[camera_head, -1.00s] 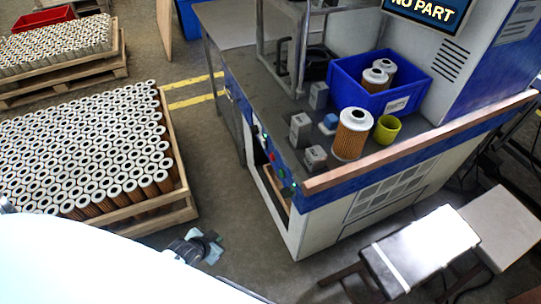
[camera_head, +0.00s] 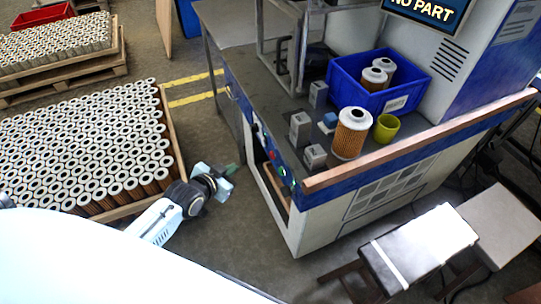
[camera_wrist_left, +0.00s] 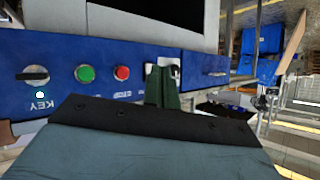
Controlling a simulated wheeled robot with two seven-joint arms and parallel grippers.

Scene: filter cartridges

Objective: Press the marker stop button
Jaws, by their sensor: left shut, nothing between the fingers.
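The machine's blue front panel carries the controls. In the left wrist view a red button (camera_wrist_left: 122,72) sits right of a green button (camera_wrist_left: 85,73), with a key switch (camera_wrist_left: 35,76) further left. The panel lettering appears upside down, and I cannot read a marker stop label. In the head view the red button (camera_head: 271,156) is small on the panel edge. My left gripper (camera_head: 233,169) is shut and empty, in front of and apart from the panel. In the wrist view its green fingers (camera_wrist_left: 163,88) overlap a black-and-white switch right of the red button. My right gripper is not in view.
On the worktop are a blue bin (camera_head: 345,84) with cartridges, a standing cartridge (camera_head: 351,135), a yellow-green cup (camera_head: 386,128) and grey blocks (camera_head: 300,128). A pallet of cartridges (camera_head: 80,150) stands left. A stool (camera_head: 420,250) stands front right.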

